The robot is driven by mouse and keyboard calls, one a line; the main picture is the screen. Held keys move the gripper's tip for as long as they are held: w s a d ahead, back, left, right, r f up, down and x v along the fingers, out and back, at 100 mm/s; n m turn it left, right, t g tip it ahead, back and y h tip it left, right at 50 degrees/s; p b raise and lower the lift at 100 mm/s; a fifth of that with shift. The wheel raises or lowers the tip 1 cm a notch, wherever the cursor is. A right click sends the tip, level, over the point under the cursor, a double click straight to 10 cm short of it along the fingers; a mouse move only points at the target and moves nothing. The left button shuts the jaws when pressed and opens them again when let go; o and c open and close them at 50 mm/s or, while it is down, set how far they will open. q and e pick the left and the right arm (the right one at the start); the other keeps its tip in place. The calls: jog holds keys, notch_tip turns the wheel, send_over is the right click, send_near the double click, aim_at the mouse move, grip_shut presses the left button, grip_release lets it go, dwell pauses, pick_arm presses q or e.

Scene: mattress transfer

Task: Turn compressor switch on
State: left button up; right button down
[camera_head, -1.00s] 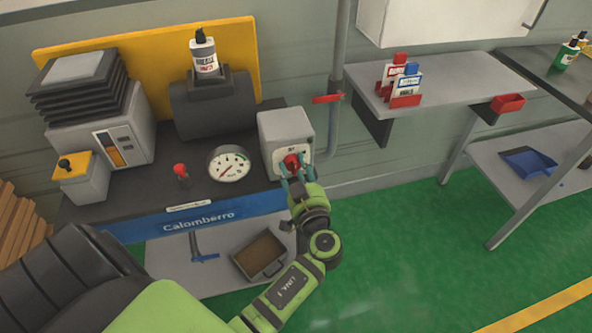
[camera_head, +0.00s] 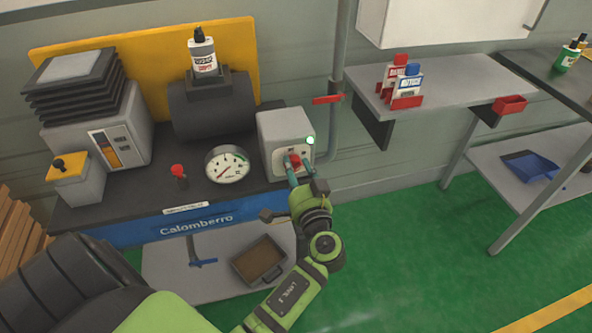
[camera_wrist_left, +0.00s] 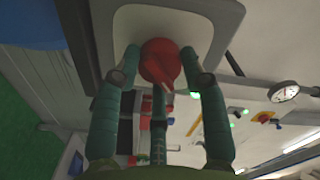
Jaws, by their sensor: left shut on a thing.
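The compressor switch is a red knob (camera_head: 292,161) on the front of a grey box (camera_head: 284,132) at the right end of the dark bench. A green light (camera_head: 310,140) glows at the box's upper right front. My left gripper (camera_head: 293,172) is at the box front with its teal fingers shut on the knob and partly hiding it. In the left wrist view, the fingers (camera_wrist_left: 160,85) stand around the red knob (camera_wrist_left: 158,60), which sits on a pale plate (camera_wrist_left: 200,30). My right gripper is in neither view.
A round gauge (camera_head: 227,164) and a small red-topped lever (camera_head: 179,176) are left of the box. A red valve handle (camera_head: 327,99) is on the pipe behind it. A shelf (camera_head: 450,82) with bottles is at the right. Green floor (camera_head: 420,260) is clear there.

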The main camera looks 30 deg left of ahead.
pick_arm(q)
jog(key=shift+w+r+m, duration=0.15)
jog(key=shift+r+m, duration=0.3)
jog(key=shift+m, duration=0.15)
jog(key=o, duration=1.1)
jog(key=shift+f, duration=0.25)
jog(key=shift+d, duration=0.2)
jog(key=v, duration=0.7)
